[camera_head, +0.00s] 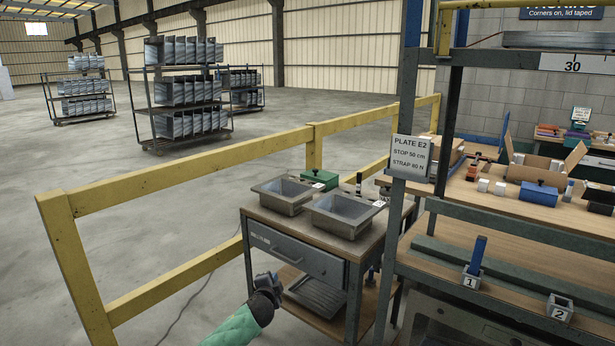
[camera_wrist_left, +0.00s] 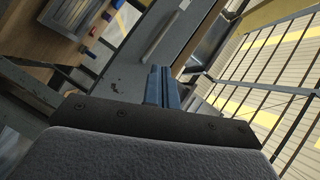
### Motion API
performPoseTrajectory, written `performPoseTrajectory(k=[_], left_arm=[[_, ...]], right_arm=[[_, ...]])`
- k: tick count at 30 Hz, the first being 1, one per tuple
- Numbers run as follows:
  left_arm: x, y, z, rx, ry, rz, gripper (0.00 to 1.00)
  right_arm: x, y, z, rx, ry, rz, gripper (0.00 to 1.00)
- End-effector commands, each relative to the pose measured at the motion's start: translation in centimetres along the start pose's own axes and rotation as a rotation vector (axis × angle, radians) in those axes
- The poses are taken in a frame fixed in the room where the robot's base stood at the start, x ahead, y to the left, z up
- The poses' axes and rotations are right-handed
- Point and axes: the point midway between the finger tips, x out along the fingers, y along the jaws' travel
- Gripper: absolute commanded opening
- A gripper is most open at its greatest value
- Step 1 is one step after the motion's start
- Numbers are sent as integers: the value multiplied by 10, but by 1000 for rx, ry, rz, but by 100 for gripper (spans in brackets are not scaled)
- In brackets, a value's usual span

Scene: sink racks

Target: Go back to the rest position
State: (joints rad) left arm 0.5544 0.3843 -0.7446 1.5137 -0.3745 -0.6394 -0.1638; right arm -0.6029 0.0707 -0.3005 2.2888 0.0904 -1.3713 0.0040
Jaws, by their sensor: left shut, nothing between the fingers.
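My left gripper (camera_head: 267,283) is low in the head view, at the end of my green-sleeved arm, in front of the small side table. In the left wrist view its fingers (camera_wrist_left: 163,88) are together with nothing between them. The grey drawer front (camera_wrist_left: 150,35) of the side table lies beyond them. In the head view the gripper appears left of the table's lower shelf; I cannot tell how far apart they are. My right gripper does not show.
The side table (camera_head: 304,240) carries two metal sinks (camera_head: 345,213) and a green box (camera_head: 320,179). A yellow railing (camera_head: 180,180) runs behind. At right is a workbench (camera_head: 500,265) with a blue upright piece (camera_head: 477,256) in holder 1. Sink racks (camera_head: 185,95) stand far back.

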Motion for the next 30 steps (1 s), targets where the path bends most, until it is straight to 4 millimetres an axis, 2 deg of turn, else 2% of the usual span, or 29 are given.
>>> performPoseTrajectory(k=[1, 3, 6, 8, 12, 18, 24, 30], left_arm=[[-10, -17, -9, -59, -36, -1, 0], [-26, -38, -18, -145, -92, 6, 0], [-57, -53, -29, -272, -169, 41, 0], [-81, -54, -33, -350, -215, 75, 0], [-147, -41, -38, -522, -319, 183, 0], [-229, -13, -37, -681, -417, 322, 0], [-300, 14, -30, -789, -481, 434, 0], [-363, 38, -22, -876, -522, 519, 0]], right_arm=[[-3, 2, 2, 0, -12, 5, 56], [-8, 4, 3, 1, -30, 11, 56], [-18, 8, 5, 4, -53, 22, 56], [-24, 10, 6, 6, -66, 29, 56], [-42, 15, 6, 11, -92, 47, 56], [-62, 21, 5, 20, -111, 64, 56], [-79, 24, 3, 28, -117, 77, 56], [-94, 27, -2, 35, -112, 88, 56]])
